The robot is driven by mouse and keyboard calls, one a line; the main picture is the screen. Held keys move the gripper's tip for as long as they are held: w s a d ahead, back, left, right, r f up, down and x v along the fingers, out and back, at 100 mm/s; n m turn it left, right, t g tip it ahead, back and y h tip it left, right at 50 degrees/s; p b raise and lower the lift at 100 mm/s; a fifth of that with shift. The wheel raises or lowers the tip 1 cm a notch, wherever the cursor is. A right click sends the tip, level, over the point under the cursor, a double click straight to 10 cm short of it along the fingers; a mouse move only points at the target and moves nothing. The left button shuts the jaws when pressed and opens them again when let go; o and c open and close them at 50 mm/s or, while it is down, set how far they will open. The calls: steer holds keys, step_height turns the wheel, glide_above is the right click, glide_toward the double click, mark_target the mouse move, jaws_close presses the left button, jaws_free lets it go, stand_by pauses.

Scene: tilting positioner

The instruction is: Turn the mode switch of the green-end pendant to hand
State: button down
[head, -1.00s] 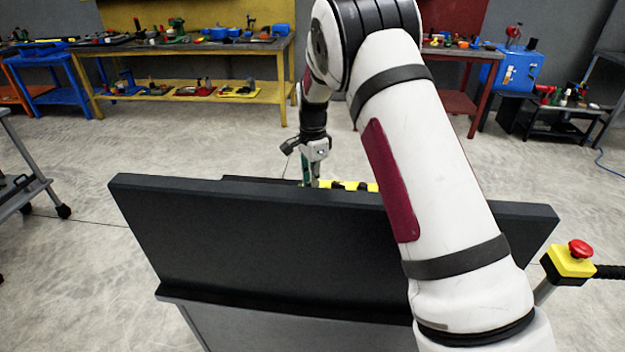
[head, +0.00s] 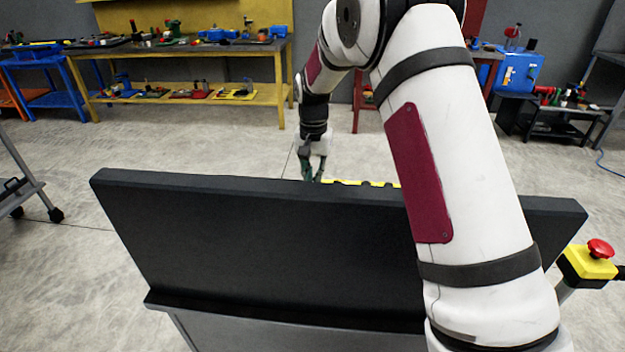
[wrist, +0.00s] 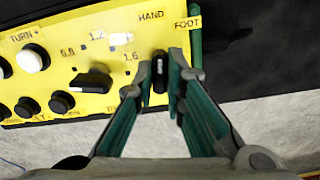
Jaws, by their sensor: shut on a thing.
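The yellow pendant (wrist: 100,50) fills the upper left of the wrist view, with a green end (wrist: 195,42) at its right. Its black mode switch (wrist: 159,68) is a narrow knob below the HAND and FOOT labels. The knob stands nearly upright in the picture, roughly under HAND. My gripper (wrist: 160,80) is shut on the knob, one finger on each side; the fingertips hide part of it. In the head view my gripper (head: 313,172) is behind the dark panel, and only a yellow strip of the pendant (head: 365,184) shows above the edge.
The tilted dark panel (head: 250,250) stands in front and hides the pendant's lower part. A black dial (wrist: 92,81), a white button (wrist: 32,58) and several black buttons lie left of the switch. A red emergency button (head: 600,248) stands at the right.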

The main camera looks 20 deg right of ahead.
steer(key=shift+n, duration=0.9)
steer(key=c, duration=1.6)
jaws_free()
steer(key=shift+c, duration=0.2)
steer(key=shift+r, duration=0.1)
step_height(320, 180, up, 12)
